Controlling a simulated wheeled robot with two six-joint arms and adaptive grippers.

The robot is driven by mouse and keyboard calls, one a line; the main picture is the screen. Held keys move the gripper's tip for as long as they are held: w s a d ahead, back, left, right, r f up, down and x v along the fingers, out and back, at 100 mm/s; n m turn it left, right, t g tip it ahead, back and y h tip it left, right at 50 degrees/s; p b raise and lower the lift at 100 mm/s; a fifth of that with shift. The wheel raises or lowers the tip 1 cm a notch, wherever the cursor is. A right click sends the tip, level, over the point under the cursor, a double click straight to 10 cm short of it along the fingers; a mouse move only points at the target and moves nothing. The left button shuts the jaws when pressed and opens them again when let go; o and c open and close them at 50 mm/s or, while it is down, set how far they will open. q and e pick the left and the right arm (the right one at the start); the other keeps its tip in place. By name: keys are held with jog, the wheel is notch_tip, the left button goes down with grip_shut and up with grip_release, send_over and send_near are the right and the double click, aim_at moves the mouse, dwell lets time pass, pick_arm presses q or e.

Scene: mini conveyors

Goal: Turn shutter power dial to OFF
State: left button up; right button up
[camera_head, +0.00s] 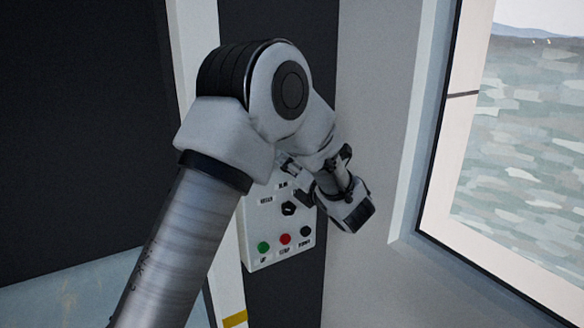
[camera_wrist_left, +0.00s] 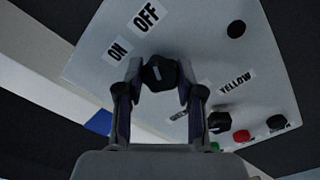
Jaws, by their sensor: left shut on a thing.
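A light grey control panel (camera_head: 262,235) is fixed to the dark wall strip. In the left wrist view, the panel (camera_wrist_left: 195,30) carries a black dial (camera_wrist_left: 160,73) beside an ON label (camera_wrist_left: 118,49) and an OFF label (camera_wrist_left: 146,17). My left gripper (camera_wrist_left: 162,78) is shut on this dial, one finger on each side. In the head view my left gripper (camera_head: 287,166) is at the panel's top, and my arm hides the dial. I cannot clearly tell which label the dial points to. My right gripper is not in view.
A second black knob (camera_head: 289,208) sits lower on the panel. Below it are a green button (camera_head: 264,247), a red button (camera_head: 285,239) and a black button (camera_head: 306,231). A window (camera_head: 520,130) is at the right, and the grey wall (camera_head: 370,240) between is bare.

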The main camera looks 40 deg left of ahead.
pick_arm(q)
jog(key=shift+f, duration=0.1)
dwell(0.4)
jog(key=o, duration=0.9)
jog(key=shift+o, duration=1.3)
jog(key=shift+a, duration=0.35)
jog(key=v, duration=1.1)
jog(key=shift+d, duration=0.35)
jog(key=shift+s+d, duration=0.2)
